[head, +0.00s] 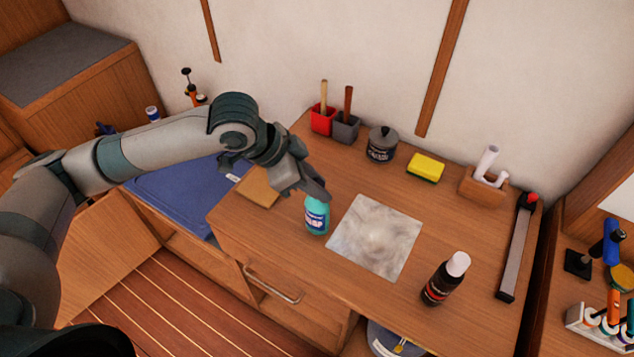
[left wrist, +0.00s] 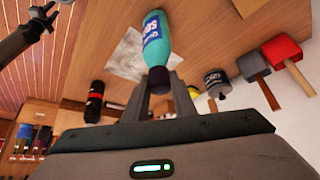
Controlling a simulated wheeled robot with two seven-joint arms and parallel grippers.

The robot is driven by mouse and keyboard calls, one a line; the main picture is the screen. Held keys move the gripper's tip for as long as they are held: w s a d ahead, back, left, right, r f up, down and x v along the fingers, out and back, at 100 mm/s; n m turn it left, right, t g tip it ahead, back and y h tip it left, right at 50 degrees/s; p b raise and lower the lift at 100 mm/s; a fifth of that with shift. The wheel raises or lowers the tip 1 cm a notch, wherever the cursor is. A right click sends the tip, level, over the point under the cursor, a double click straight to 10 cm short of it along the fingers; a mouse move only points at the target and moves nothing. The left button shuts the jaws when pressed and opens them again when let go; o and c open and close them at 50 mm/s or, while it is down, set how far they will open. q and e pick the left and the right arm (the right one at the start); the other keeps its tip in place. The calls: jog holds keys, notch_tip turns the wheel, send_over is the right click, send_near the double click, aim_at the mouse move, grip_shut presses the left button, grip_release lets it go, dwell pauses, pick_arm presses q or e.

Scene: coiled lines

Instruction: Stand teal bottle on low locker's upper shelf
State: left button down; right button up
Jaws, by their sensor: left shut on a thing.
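The teal bottle (head: 317,216) has a blue-and-white label and a dark cap. It is upright at the left part of the wooden worktop; I cannot tell if its base touches the top. My left gripper (head: 314,192) is shut on its upper end from above. The left wrist view shows the bottle (left wrist: 156,40) with its cap between the fingers (left wrist: 160,95). A low wooden unit with a blue top (head: 180,195), left of the worktop, looks like the low locker. Its inside shelves are mostly hidden. A dark arm end, probably my right gripper (left wrist: 42,20), shows at the wrist view's corner.
A grey-white square sheet (head: 374,237) lies right of the bottle. A drawer handle (head: 272,286) sticks out in front.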

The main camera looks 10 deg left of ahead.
pick_arm(q)
jog(key=c, duration=1.5)
grip_release()
jog(key=shift+o, duration=0.2)
jog(key=shift+r, duration=0.1)
jog(key=b+v, duration=0.2)
jog(key=v, duration=1)
jog(key=shift+o, duration=0.3)
